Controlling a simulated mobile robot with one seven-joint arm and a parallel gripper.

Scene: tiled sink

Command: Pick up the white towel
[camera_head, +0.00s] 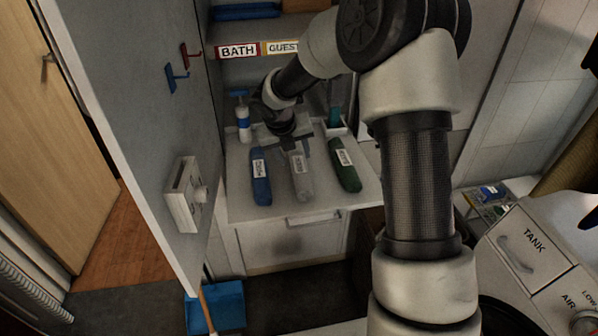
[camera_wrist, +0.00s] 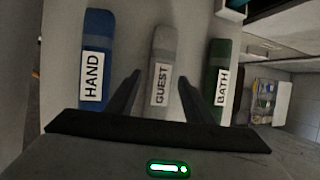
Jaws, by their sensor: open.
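The white towel is a rolled, pale grey-white bundle labelled GUEST (camera_wrist: 163,45). It lies on the counter between the two other rolls, and its body also shows in the head view (camera_head: 302,186). My gripper (camera_head: 295,147) is above the far end of this roll in the head view. In the wrist view my gripper (camera_wrist: 159,78) is open, with one finger on each side of the white towel. I see no contact with it, and the height gap is hard to judge.
A blue roll labelled HAND (camera_head: 261,186) lies to the left, and a green roll labelled BATH (camera_head: 346,172) to the right. A blue-and-white pump bottle (camera_head: 243,124) stands behind. The open cabinet door (camera_head: 150,110) borders the left side. The counter front (camera_head: 285,210) is clear.

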